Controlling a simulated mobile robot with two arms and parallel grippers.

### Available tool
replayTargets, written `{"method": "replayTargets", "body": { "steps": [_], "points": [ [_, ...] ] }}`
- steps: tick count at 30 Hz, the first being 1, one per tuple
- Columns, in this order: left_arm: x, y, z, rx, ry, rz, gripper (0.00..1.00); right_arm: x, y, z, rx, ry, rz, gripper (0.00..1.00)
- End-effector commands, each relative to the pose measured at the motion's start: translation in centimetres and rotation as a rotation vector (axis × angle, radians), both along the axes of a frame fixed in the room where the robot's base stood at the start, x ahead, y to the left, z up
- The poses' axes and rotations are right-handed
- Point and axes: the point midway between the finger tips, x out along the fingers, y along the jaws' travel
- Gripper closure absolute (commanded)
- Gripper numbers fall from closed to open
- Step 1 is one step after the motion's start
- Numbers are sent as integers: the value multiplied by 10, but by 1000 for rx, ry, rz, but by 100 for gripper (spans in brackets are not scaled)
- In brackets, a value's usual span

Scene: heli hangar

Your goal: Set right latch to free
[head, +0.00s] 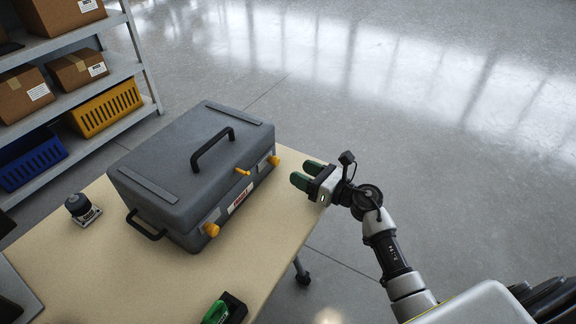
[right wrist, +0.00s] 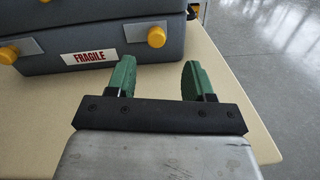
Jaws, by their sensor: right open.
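A grey hard case (head: 190,165) with a black top handle stands closed on the table. Its right latch (head: 273,160) has a yellow knob near the right end of the front side; in the right wrist view this latch (right wrist: 156,37) sits on a light plate right of the FRAGILE label. The left latch (head: 211,229) has a similar knob, also in the right wrist view (right wrist: 8,55). A small yellow piece (head: 242,171) sticks out between them, at the lid's edge. My right gripper (head: 306,174) is open and empty, apart from the case, facing its front. My left gripper is not in view.
The case stands on a beige table (head: 120,265). A green and black item (head: 225,308) lies near its front edge, and a small dark-topped device (head: 82,208) stands left of the case. A shelf (head: 95,85) with boxes and crates is behind left. Open floor lies right.

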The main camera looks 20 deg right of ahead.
Motion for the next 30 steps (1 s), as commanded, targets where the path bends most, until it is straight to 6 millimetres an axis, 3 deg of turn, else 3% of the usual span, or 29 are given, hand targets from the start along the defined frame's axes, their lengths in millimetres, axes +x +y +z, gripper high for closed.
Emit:
{"method": "replayTargets", "body": {
  "steps": [7,24,28,30],
  "points": [
    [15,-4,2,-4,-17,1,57,-24,-17,-1,-1,1,0,48],
    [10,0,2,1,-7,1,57,-26,-18,1,4,-1,-1,48],
    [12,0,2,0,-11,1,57,-29,-18,8,99,1,-52,48],
    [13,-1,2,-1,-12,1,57,-32,-21,19,229,5,-120,48]
  ]
}}
